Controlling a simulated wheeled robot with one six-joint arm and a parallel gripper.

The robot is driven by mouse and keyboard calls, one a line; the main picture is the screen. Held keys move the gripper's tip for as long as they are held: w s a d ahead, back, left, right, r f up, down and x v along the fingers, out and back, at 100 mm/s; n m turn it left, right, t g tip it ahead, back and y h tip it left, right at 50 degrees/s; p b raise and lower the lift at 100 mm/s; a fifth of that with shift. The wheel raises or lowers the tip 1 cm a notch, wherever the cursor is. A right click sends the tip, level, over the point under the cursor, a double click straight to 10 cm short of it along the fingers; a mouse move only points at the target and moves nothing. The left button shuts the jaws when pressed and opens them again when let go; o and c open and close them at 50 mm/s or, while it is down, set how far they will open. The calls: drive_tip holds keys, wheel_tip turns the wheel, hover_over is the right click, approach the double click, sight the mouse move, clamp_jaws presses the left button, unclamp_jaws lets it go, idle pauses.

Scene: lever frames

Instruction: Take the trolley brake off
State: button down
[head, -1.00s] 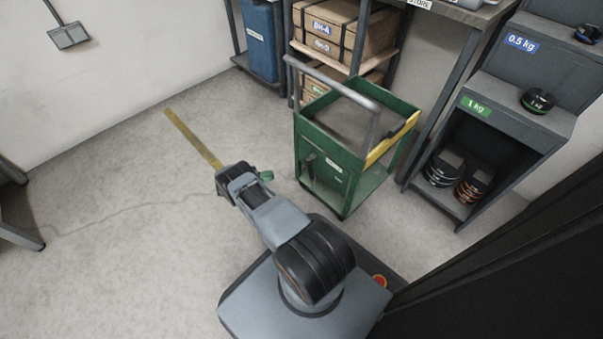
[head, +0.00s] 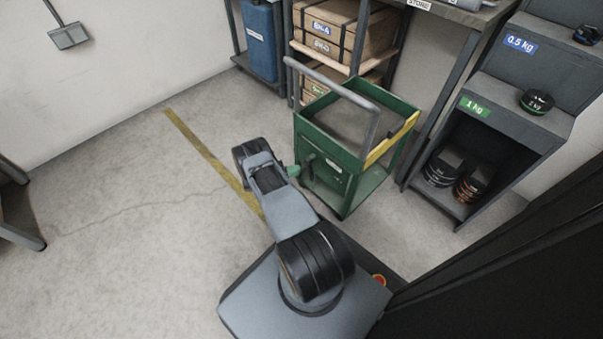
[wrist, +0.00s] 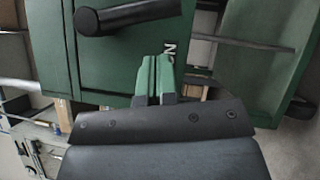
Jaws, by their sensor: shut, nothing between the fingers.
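The green trolley (head: 340,145) stands in front of the shelves, with a grey push bar and a yellow strip on one edge. A black lever (head: 310,162) is on its near green panel. In the wrist view the lever (wrist: 130,16) has a round pivot at its left end and its arm runs right, tilted slightly upward. My gripper (head: 295,171) is at the trolley panel by the lever. Its green fingers (wrist: 158,75) are shut and empty, just below the lever in the wrist view, beside white "ON" lettering (wrist: 170,48). Whether they touch the panel I cannot tell.
A shelf with boxes (head: 340,30) and a blue container (head: 262,40) stand behind the trolley. A grey weight rack (head: 480,140) is at the right. The floor (head: 120,210) left of my arm is clear, with a yellow line (head: 205,155) on it.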

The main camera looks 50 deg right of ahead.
sight(310, 170)
drive_tip(key=shift+s+d+r, duration=0.1)
drive_tip(key=shift+s+r, duration=0.15)
drive_tip(key=shift+s, duration=0.55)
drive_tip(key=shift+s+d+r, duration=0.1)
drive_tip(key=shift+s+r, duration=0.1)
drive_tip(key=shift+s, duration=0.55)
